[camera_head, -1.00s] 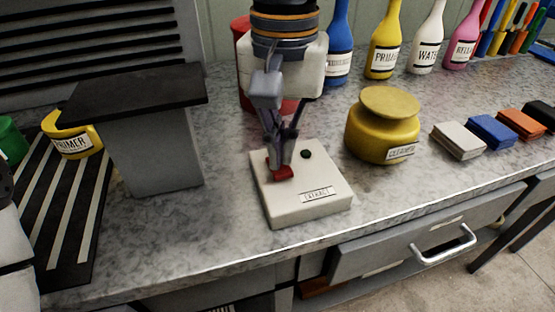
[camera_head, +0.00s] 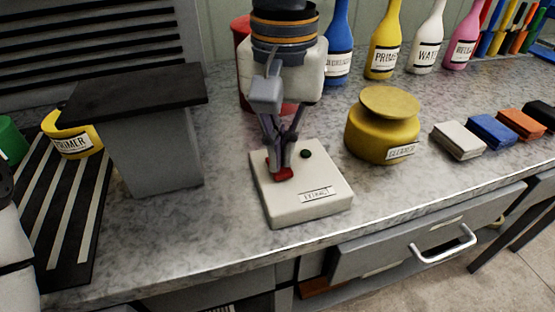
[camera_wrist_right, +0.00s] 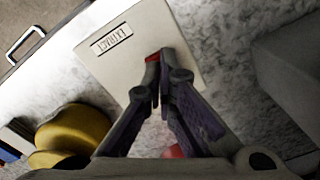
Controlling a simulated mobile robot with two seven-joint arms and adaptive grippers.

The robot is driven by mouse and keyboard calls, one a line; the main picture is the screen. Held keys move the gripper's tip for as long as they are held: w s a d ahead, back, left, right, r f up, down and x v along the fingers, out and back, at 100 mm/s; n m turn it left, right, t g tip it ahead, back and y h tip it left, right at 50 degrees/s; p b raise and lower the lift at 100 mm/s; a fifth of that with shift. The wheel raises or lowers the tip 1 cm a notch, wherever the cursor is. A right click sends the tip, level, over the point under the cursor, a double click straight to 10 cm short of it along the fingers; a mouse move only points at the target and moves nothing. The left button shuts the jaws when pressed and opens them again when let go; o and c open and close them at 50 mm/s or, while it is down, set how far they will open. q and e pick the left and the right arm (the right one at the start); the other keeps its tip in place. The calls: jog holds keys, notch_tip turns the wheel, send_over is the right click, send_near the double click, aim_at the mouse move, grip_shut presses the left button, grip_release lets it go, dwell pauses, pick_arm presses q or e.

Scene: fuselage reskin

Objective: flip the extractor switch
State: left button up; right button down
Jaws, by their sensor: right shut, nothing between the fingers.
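The extractor switch box (camera_head: 310,205) is a white box with a label on its front part, a red switch (camera_head: 284,174) and a small dark green button or lamp (camera_head: 305,154). My right gripper (camera_head: 279,172) is shut and empty, pointing down with its tips at the red switch; they appear to touch it. In the right wrist view the closed fingertips (camera_wrist_right: 155,66) cover most of the red switch (camera_wrist_right: 152,57) on the white box (camera_wrist_right: 115,70). Whether the switch is tilted is hard to tell. My left gripper is not in view.
A yellow cleaner jar (camera_head: 381,135) stands right of the box. A grey stand with a dark top (camera_head: 160,150) is to the left, by a striped rack (camera_head: 62,215) with a yellow primer container (camera_head: 75,140). A red container (camera_head: 241,32) and bottles stand behind.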

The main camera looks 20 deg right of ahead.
aim_at(282, 171)
jog(key=shift+f, duration=1)
dwell(0.3)
jog(key=shift+r, duration=3.55)
